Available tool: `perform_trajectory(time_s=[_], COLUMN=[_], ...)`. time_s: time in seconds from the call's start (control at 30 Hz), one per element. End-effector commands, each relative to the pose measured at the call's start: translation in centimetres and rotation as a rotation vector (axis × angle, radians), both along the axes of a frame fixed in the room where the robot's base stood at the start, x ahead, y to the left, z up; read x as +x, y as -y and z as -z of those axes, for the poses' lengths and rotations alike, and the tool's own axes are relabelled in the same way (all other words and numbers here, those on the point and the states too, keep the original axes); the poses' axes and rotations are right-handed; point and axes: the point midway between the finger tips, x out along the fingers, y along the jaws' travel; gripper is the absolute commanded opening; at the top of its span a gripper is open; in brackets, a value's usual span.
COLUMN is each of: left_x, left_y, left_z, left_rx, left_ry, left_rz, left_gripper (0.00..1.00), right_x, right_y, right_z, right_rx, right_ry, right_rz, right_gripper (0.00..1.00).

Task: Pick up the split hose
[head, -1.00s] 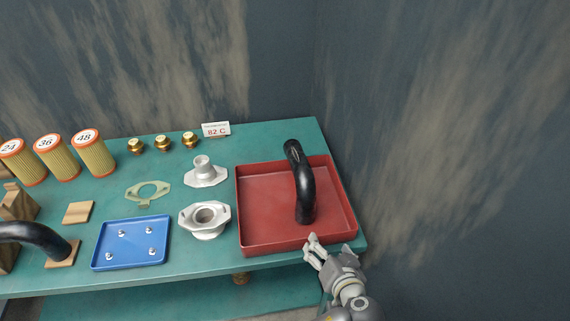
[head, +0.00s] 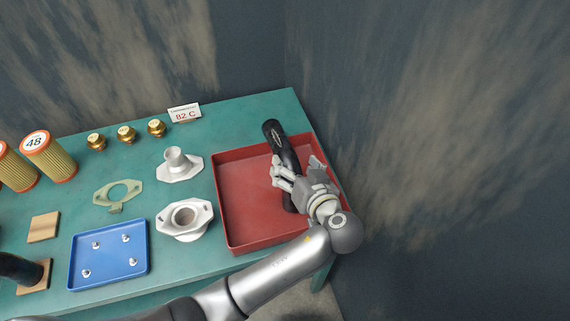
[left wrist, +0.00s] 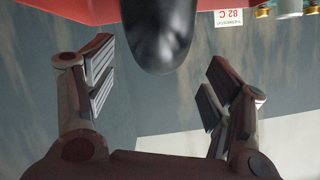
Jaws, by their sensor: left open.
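A curved black hose (head: 284,150) lies in the red tray (head: 232,205), with a pale mark near its far end; a split is too small to make out. My left gripper (head: 296,171) is above the tray at the hose's middle and hides part of it. In the left wrist view the black hose (left wrist: 160,32) comes down between the two spread fingers of the gripper (left wrist: 160,85), with a gap on both sides. The left gripper is open and empty. My right gripper is not in view.
A second black hose (head: 18,268) stands on a wooden block at the left. A blue tray (head: 110,262) with small screws, two pale metal housings (head: 186,219), a flat gasket, brass fittings and yellow filters share the green table. A wall stands close on the right.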

Motion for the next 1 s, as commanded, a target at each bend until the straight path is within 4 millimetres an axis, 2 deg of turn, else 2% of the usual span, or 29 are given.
perform_trajectory(time_s=[0.07,0.17,0.33,0.5,0.77,1.0], left_x=[0.5,1.2,3.2,4.7,4.8,4.8], left_y=[-0.3,-0.5,-1.4,-2.0,-2.0,-2.0], left_z=[0.3,0.8,2.4,2.9,2.8,2.8], left_rx=[0.001,0.002,0.003,0.001,0.001,0.001], left_ry=[0.001,0.001,0.003,0.0,-0.001,-0.001], left_rz=[-0.001,-0.001,-0.002,-0.001,0.0,0.0], left_gripper=[0.75,0.75,0.75,0.75,0.75,0.44], right_x=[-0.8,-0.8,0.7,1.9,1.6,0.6], right_y=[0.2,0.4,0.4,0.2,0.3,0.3], right_z=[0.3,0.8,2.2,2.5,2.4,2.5], right_rx=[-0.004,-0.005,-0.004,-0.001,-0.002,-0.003], right_ry=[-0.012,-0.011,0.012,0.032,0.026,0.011], right_rz=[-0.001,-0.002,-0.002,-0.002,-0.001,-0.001], right_gripper=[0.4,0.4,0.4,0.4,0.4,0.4])
